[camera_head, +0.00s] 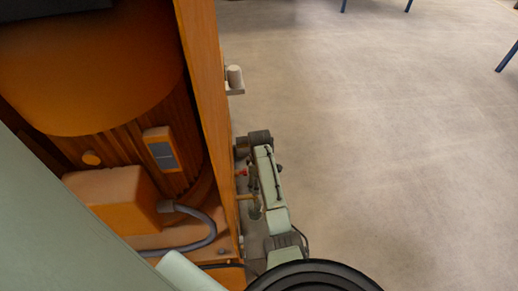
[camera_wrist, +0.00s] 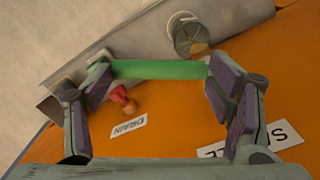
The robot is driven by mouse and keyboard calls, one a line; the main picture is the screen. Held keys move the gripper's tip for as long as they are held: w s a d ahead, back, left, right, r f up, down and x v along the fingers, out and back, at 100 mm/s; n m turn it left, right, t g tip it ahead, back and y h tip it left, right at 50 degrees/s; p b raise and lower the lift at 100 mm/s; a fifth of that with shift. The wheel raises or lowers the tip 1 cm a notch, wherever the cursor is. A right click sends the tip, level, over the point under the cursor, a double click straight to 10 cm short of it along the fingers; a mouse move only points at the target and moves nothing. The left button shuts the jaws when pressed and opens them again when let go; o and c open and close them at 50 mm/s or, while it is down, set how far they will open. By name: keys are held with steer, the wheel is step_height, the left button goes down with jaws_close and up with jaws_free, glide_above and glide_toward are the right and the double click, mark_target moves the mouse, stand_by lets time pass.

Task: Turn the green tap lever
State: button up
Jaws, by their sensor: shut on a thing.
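The green tap lever (camera_wrist: 160,69) is a bright green bar lying crosswise at the top of the wrist view. My gripper (camera_wrist: 158,78) has one finger at each end of it and is shut on it. The tap's body behind the lever is not clear. In the head view my arm reaches down beside the orange cabinet, and I cannot make out the lever there.
A red handle (camera_wrist: 122,97) on a brass stem sits close to my left finger, by a white DRAIN label (camera_wrist: 129,126). Another white label (camera_wrist: 250,140) is partly hidden by my right finger. A round grey fitting (camera_wrist: 190,36) stands beyond. Open floor (camera_head: 400,150) lies right of the orange cabinet (camera_head: 207,90).

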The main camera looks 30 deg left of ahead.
steer(key=shift+d+f+m+p, duration=0.2)
steer(key=shift+d+m+p, duration=0.3)
steer(key=shift+m, duration=0.4)
steer(key=o, duration=1.5)
steer(key=shift+f, duration=0.1)
steer(key=shift+o, duration=0.9)
steer(key=shift+r, duration=0.2)
step_height(320, 180, up, 12)
steer(key=shift+a, duration=0.1)
